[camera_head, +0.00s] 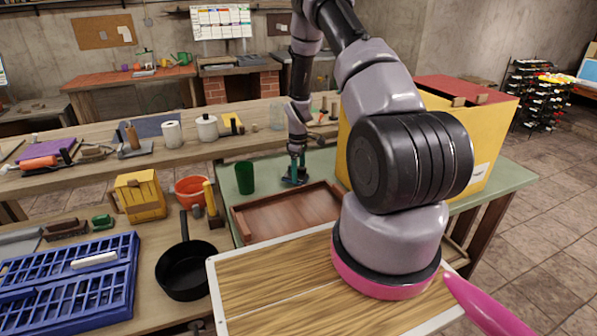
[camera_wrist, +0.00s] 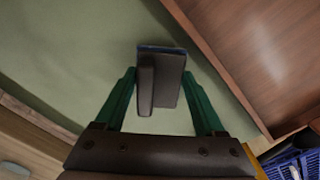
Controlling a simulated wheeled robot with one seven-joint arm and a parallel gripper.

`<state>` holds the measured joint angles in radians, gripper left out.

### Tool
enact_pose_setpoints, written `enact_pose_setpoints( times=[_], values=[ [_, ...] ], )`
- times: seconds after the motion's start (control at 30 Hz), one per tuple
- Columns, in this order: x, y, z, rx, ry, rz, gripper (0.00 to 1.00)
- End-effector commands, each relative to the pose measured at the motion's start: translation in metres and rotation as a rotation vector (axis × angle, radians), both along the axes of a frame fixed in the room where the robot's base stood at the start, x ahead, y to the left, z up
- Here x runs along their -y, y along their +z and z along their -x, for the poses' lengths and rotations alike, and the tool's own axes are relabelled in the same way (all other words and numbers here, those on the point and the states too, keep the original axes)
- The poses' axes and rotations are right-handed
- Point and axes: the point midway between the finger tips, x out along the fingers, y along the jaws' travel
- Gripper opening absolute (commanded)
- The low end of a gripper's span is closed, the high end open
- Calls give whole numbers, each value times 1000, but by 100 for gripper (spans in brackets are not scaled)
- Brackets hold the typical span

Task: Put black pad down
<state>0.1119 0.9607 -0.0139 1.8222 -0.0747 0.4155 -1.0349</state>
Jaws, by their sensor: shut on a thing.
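The black pad (camera_wrist: 168,82) is a dark block with a raised ridge, seen between my green fingers in the wrist view. My gripper (camera_wrist: 159,82) is shut on it, one finger at each side. In the head view my gripper (camera_head: 297,166) points down over the green tabletop, behind the brown wooden tray. The pad (camera_head: 294,181) shows there as a small dark shape at the fingertips, very low over the green top. I cannot tell whether it touches the surface.
The brown tray (camera_head: 241,222) is just in front of my gripper, and its edge is close in the wrist view (camera_wrist: 222,70). A green cup (camera_head: 245,178) stands to the left. A large yellow box (camera_head: 482,150) stands to the right. Bare green tabletop (camera_head: 268,174) lies between cup and gripper.

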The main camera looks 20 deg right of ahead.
Motion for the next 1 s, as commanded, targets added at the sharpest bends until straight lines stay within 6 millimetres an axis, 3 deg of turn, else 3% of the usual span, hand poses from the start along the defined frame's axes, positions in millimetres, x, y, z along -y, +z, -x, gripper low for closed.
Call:
enact_pose_setpoints(
  times=[0.57, 0.6, 0.67, 1.0],
  values=[
    [0, -12, 0, 0, 0, 0, 0],
    [0, -12, 0, 0, 0, 0, 75],
    [0, -12, 0, 0, 0, 0, 98],
    [0, -5, -1, 1, 0, 0, 100]
  ],
)
